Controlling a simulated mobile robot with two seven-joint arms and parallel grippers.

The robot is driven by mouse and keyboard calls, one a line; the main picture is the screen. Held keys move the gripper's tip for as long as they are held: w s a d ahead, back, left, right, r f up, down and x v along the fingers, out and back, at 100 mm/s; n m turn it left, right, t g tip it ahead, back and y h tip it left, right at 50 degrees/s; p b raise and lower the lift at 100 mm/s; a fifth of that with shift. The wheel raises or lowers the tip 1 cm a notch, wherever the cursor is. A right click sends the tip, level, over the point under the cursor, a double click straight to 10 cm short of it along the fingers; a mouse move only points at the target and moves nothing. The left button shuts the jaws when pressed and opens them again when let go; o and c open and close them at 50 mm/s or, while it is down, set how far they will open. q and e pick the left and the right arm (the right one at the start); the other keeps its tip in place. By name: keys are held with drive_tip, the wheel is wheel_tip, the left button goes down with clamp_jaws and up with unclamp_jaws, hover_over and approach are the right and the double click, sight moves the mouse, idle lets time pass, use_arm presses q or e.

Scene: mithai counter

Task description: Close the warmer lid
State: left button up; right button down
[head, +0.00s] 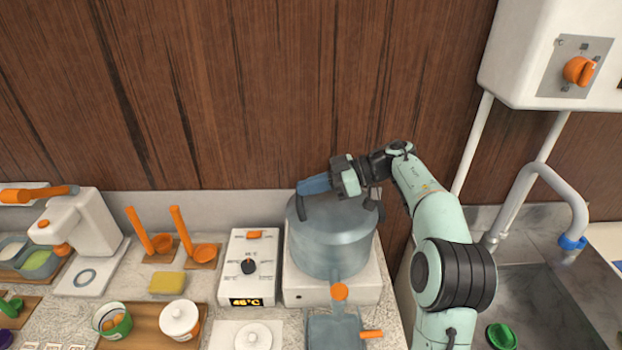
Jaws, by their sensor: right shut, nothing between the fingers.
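The warmer is a round blue-grey metal pot (330,248) on a white base (305,290), at the centre right of the head view. A blue-grey lid surface (330,222) covers the top of the pot that I can see; I cannot tell whether it is fully seated. My right gripper (312,190) reaches in from the right over the pot's back rim, with its fingers at the upper left edge. It is shut with nothing in it. The gripper and wrist hide the pot's back edge and any hinge there. My left gripper is not in view.
A white control box (249,270) stands left of the warmer. An orange-handled pan (335,328) lies close in front. A sponge (167,284), pots (180,318) and a white machine (85,235) stand further left. A sink (540,290) lies right; a wood wall (240,90) is behind.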

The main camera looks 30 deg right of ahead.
drive_tip(key=shift+f, duration=0.25)
drive_tip(key=shift+s+d+r, duration=0.2)
drive_tip(key=shift+s+d, duration=0.05)
drive_tip(key=shift+d, duration=0.1)
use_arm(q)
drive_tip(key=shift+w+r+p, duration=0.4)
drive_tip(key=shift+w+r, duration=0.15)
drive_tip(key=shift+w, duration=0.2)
use_arm(e)
drive_tip(key=v, duration=1.2)
drive_tip(key=shift+d+r, duration=0.2)
drive_tip(key=shift+r, duration=0.15)
